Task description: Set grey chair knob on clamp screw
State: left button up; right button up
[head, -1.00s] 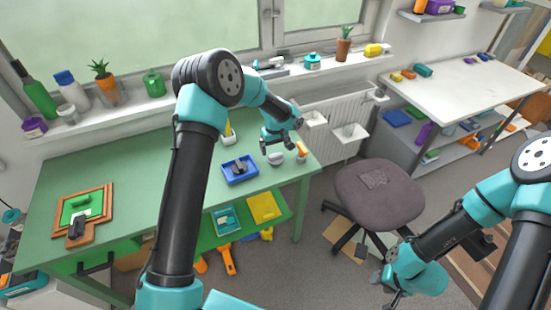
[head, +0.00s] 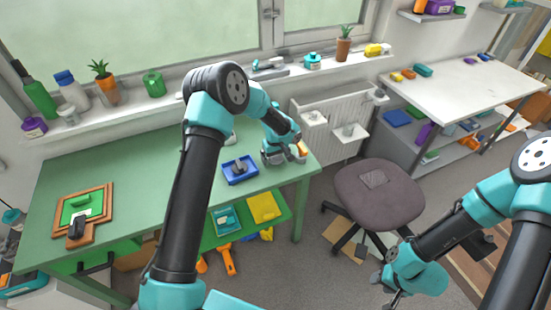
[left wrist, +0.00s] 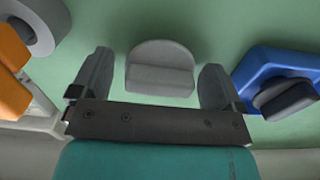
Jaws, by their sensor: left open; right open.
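A light grey, round-topped knob (left wrist: 160,66) stands on the green tabletop and shows in the left wrist view between the two open fingers of my left gripper (left wrist: 158,88). Bare green shows on both sides of it, so the fingers look apart from it. In the head view my left gripper (head: 284,160) is low over the table's right end and hides the knob. My right gripper (head: 392,298) is open and empty near the floor at the lower right. I cannot identify the clamp screw for certain.
A blue tray (head: 227,178) holding a dark piece stands left of my left gripper. An orange and grey item (left wrist: 12,75) is close on the other side. A wooden frame (head: 107,190) with green and black parts lies at the table's left.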

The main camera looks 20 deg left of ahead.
pick_arm(q)
jog(key=shift+c, duration=0.3)
jog(key=c, duration=0.9)
